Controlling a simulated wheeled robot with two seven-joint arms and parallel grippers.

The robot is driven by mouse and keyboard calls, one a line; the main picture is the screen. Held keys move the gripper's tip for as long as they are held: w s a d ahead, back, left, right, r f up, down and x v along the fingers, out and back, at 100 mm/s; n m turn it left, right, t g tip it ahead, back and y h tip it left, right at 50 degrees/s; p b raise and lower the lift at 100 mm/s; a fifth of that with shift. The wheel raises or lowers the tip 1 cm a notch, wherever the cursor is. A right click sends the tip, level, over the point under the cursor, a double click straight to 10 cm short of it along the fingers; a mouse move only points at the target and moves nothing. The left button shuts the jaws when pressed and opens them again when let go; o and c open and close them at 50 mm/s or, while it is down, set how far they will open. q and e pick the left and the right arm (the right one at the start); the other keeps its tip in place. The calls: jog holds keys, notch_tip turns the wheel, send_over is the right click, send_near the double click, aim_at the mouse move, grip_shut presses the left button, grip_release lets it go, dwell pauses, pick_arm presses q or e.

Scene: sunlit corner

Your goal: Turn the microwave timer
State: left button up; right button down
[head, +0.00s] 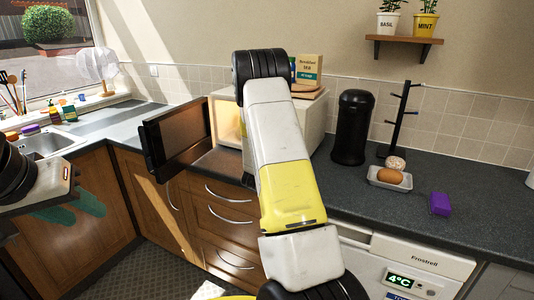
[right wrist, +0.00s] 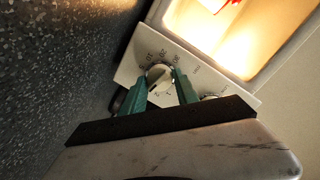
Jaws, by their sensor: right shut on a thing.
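The white microwave (head: 312,118) stands on the back counter with its dark door (head: 180,130) swung open and its inside lit. In the right wrist view, the round timer knob (right wrist: 159,76), with a numbered scale around it, is on the microwave's panel (right wrist: 132,66). My right gripper (right wrist: 168,82) has its teal fingers on both sides of this knob and is shut on it. In the head view my right arm hides that gripper and the panel. My left gripper (head: 78,210) is at the left, empty, its teal fingers apart in front of the wooden cabinets.
A second knob (right wrist: 210,97) is partly hidden beside the right finger. A black canister (head: 352,128), mug tree (head: 399,120), dish with food (head: 390,180) and purple sponge (head: 440,204) stand on the right counter. A sink (head: 45,145) is at the left.

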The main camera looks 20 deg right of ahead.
jog(key=shift+a, duration=0.1)
dwell(0.3)
jog(key=c, duration=0.9)
grip_release()
jog(key=shift+c, duration=0.2)
jog(key=shift+v, duration=3.9)
